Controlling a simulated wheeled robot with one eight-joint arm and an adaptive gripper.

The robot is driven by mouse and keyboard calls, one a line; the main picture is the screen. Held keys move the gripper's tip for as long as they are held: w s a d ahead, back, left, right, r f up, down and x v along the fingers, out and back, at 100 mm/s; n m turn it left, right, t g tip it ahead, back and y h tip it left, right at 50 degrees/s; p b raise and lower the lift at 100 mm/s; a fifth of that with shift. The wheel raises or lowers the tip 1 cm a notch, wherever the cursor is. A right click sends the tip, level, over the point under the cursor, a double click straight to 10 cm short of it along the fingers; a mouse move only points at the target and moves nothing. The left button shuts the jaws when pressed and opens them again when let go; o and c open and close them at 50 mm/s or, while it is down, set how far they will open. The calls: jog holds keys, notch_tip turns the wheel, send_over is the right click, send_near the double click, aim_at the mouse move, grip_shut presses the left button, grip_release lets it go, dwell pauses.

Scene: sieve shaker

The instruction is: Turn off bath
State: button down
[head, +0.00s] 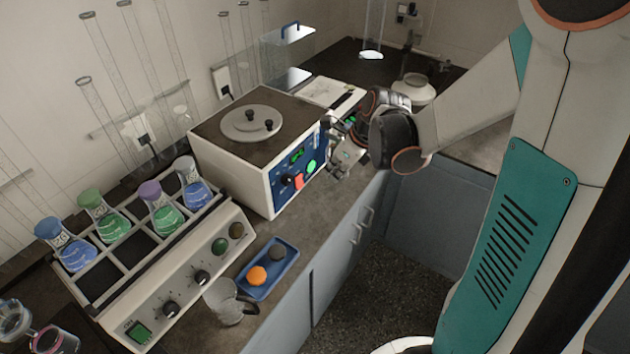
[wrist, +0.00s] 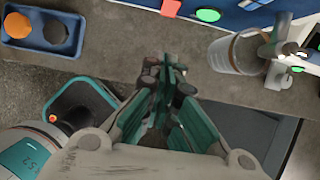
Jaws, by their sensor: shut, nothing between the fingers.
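The bath looks to be the white box (head: 262,140) with a dark top and round grey lid, standing on the counter in the head view. Its blue front panel (head: 318,145) has a lit green display, a black knob (head: 288,180), a red switch (head: 299,181) and a green button (head: 311,166). The red switch (wrist: 171,8) and green button (wrist: 208,15) also show at the top edge of the wrist view. My gripper (head: 340,165) is shut and empty, in front of and right of the panel, apart from the switch. It also shows in the wrist view (wrist: 166,72).
A shaker (head: 190,270) with several coloured flasks stands at left. A blue tray (head: 284,282) with orange and grey discs and a glass beaker (head: 228,303) sit near the counter's front edge. In the wrist view, a clear container (wrist: 224,55) stands right of the gripper.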

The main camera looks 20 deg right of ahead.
aim_at(300, 182)
jog(key=b+x, duration=0.4)
jog(key=x, duration=0.6)
jog(key=shift+w+f, duration=0.15)
jog(key=shift+f, duration=0.1)
jog(key=shift+w+a+f+b, duration=0.3)
jog(key=shift+w+a+b, duration=0.1)
jog(key=shift+w+a, duration=0.45)
jog(key=shift+w+a+f, duration=0.15)
jog(key=shift+w+a, duration=0.15)
jog(key=shift+w, duration=0.25)
jog(key=shift+w+a+f+b, duration=0.2)
jog(key=shift+f+b, duration=0.1)
jog(key=shift+b, duration=0.2)
jog(key=shift+r, duration=0.2)
